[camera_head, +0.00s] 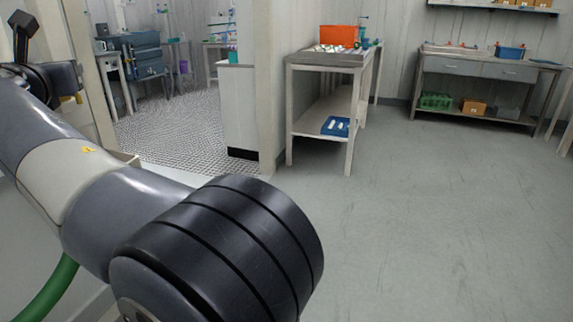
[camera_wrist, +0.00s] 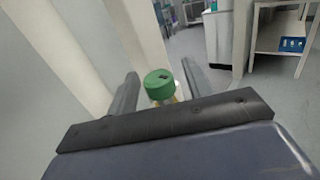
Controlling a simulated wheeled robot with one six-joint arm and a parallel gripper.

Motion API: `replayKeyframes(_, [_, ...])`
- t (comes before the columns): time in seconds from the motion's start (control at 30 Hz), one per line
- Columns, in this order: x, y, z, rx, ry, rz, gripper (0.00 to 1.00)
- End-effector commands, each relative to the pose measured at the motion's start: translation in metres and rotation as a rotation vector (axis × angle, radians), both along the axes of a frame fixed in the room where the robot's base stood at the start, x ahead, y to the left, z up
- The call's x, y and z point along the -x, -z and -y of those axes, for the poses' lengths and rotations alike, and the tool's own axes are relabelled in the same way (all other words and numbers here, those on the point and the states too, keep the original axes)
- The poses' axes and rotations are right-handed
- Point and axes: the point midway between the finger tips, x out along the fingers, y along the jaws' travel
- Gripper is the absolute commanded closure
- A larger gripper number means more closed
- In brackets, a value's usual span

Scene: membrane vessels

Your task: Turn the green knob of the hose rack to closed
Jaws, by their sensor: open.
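The green knob (camera_wrist: 158,84) shows in the wrist view, a short round cap with a small dark mark on its top. It sits on a pale, partly hidden fitting. My gripper (camera_wrist: 160,82) is open, with one finger on each side of the knob. A gap shows between the knob and each finger, wider on the left finger's side at the tip than I can measure. The gripper is not visible in the head view, where my arm fills the lower left. A green hose (camera_head: 48,290) curves at the lower left of the head view.
A workbench (camera_head: 325,62) with an orange box (camera_head: 339,36) stands ahead, a blue tray (camera_head: 336,126) on its lower shelf. Another bench (camera_head: 480,68) is at the back right. A pale post rises close to the left finger. The floor at right is clear.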

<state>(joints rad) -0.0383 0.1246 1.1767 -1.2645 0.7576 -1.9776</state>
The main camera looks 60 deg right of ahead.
Motion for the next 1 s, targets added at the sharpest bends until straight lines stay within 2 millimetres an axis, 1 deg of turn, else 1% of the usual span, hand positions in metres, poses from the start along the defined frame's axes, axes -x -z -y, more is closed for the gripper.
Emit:
replayKeyframes(0.3, [0.0005, -0.0047, 0.0006, 0.001, -0.198, -0.001, 0.52])
replayKeyframes(0.5, [-0.0005, -0.0075, 0.0001, 0.003, -0.299, -0.002, 0.52])
replayKeyframes(1.0, [-0.0022, -0.0072, 0.0, 0.005, -0.45, 0.0, 0.52])
